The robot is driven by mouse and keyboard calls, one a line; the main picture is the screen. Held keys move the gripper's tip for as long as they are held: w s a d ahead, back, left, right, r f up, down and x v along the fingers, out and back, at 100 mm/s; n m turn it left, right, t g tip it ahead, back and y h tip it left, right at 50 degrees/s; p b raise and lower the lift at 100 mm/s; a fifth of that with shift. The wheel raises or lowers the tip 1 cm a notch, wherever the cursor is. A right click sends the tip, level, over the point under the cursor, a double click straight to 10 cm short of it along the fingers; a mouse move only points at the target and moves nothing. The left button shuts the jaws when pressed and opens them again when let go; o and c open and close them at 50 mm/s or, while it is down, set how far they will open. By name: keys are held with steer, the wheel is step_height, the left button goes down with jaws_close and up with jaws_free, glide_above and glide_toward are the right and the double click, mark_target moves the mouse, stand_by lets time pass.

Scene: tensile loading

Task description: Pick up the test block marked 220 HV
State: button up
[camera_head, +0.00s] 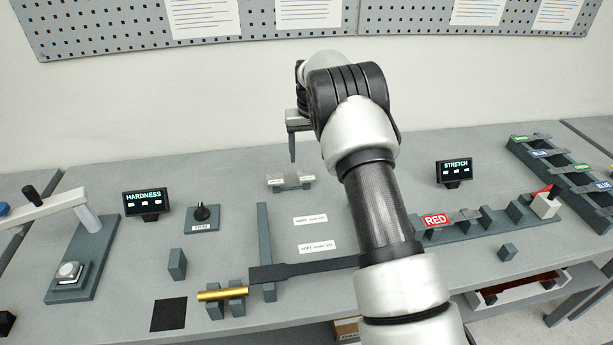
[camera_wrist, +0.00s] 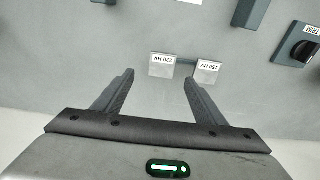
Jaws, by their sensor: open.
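The test block marked 220 HV (camera_wrist: 163,66) is a small pale block with an upside-down label in the wrist view. It lies just beyond my open fingers (camera_wrist: 159,79), roughly between their tips in the picture. A similar block marked 150 HV (camera_wrist: 208,68) is close on its right. In the head view the 220 HV block is the right one (camera_head: 305,178) of the pair on a small dark holder, and the 150 HV block is the left one (camera_head: 275,180). My gripper (camera_head: 292,152) is empty and above the pair.
A dark knob (camera_head: 202,212) and the HARDNESS display (camera_head: 146,204) stand left of the blocks. The STRETCH display (camera_head: 454,173) is to the right. The bench between holder and wall is clear.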

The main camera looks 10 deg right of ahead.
mark_target(307, 175)
steer(key=f, duration=0.4)
steer(key=f+p, duration=0.1)
steer(key=f, duration=0.2)
steer(key=shift+w+a+f, duration=0.1)
steer(key=shift+w+a, duration=0.1)
steer(key=shift+w, duration=0.2)
steer(key=shift+c, duration=0.2)
steer(key=c, duration=1.3)
